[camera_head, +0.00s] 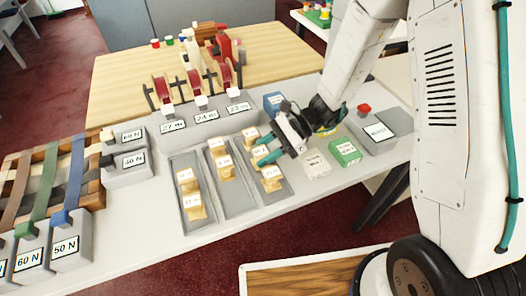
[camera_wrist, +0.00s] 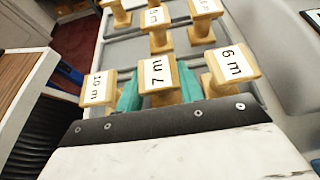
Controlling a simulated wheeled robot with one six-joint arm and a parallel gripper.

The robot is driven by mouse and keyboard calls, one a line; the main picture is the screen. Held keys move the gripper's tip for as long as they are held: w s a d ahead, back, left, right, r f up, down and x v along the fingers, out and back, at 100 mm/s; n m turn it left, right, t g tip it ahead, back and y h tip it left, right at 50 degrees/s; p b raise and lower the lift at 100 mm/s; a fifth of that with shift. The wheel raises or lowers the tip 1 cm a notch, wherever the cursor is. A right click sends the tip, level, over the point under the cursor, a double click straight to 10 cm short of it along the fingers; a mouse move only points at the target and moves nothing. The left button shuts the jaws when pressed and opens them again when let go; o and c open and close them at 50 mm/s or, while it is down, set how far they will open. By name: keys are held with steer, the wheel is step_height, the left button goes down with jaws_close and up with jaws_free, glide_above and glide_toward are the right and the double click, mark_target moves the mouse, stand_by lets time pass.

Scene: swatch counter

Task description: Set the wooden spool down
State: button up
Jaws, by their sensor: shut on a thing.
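My gripper (camera_head: 267,156) reaches down over the rightmost grey tray (camera_head: 282,193). In the wrist view its teal fingers (camera_wrist: 157,92) are shut on the wooden spool labelled 7 m (camera_wrist: 157,72), one on each side. The spool is upright, in line between a spool labelled 10 m (camera_wrist: 98,88) on the left and a spool labelled 6 m (camera_wrist: 231,66) on the right. Its lower end is hidden, so I cannot tell whether it touches the tray floor. In the head view the fingers partly cover it.
Two more grey trays hold spools: the middle one (camera_head: 236,204) and the left one (camera_head: 200,221). A green box (camera_head: 345,152), a white block (camera_head: 315,164) and a blue box (camera_head: 273,102) stand close to my gripper. Ribbon racks (camera_head: 55,185) stand at the left.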

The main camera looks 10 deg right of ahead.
steer(key=o, duration=1)
steer(key=shift+f, duration=0.15)
steer(key=v, duration=1.2)
steer(key=shift+s+d+r+n+t+h, duration=0.8)
steer(key=shift+s+d+r+n+h, duration=1.4)
steer(key=shift+s+r, duration=1.3)
steer(key=shift+s+d+r+n+t+h, duration=0.8)
steer(key=shift+s+d+r+n+h, duration=0.75)
steer(key=shift+s+r+n, duration=1.85)
steer(key=shift+s+d+r+n+t+h, duration=0.8)
steer(key=shift+s+d+r+n+h, duration=1.3)
steer(key=shift+s, duration=2.15)
